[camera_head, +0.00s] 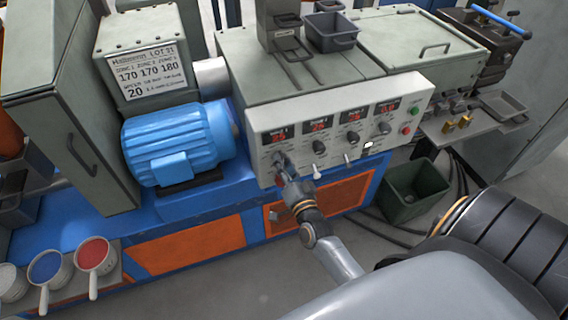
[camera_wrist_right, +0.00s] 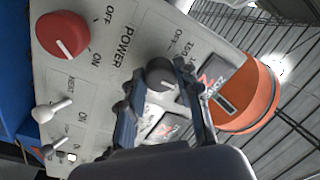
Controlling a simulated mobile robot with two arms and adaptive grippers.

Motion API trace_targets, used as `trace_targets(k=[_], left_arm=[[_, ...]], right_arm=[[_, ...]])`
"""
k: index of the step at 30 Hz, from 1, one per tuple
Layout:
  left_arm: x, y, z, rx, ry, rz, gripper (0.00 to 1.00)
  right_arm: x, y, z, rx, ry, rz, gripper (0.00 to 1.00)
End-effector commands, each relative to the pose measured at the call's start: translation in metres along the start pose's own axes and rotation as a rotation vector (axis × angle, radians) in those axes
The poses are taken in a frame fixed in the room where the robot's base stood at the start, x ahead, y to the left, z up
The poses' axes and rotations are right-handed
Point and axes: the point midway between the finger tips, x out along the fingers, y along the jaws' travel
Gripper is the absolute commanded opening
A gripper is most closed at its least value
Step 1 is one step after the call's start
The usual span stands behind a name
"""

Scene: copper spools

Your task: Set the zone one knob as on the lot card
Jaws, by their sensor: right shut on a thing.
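The lot card (camera_head: 151,73) on the grey box at upper left lists zones 1, 2 and 3 as 170, 170 and 180. The control panel (camera_head: 336,116) has a row of red displays with dark knobs below. My right gripper (camera_head: 284,168) is at the leftmost knob, under the leftmost display (camera_head: 279,138), whose digits are too small to read surely. In the right wrist view my right gripper (camera_wrist_right: 158,74) has its fingers on both sides of the dark zone one knob (camera_wrist_right: 160,72), shut on it. The fingers hide parts of the panel. My left gripper is not in view.
A red knob (camera_wrist_right: 63,35) and white toggle switches (camera_wrist_right: 52,110) sit on the panel near my right gripper. The blue motor (camera_head: 178,143) stands left of the panel. A dark green bin (camera_head: 414,188) stands on the floor to the right. An orange object (camera_wrist_right: 245,98) is beside the fingers.

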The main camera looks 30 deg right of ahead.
Motion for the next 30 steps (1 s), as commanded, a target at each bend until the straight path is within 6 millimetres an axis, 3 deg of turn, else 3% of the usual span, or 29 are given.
trace_targets(k=[6, 7, 10, 22, 30], left_arm=[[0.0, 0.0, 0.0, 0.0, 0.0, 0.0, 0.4], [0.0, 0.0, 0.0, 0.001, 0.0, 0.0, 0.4], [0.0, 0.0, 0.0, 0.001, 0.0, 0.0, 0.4], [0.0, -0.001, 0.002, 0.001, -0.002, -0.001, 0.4], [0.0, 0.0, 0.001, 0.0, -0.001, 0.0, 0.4]], right_arm=[[0.0, 0.0, 0.0, -0.001, 0.0, 0.0, 0.02], [0.0, 0.0, 0.0, -0.001, 0.0, 0.0, 0.37], [0.0, 0.0, 0.0, -0.002, 0.0, 0.0, 0.56], [-0.007, 0.0, 0.0, -0.002, -0.001, 0.001, 0.56], [-0.059, 0.001, 0.001, -0.002, -0.003, 0.003, 0.56]])
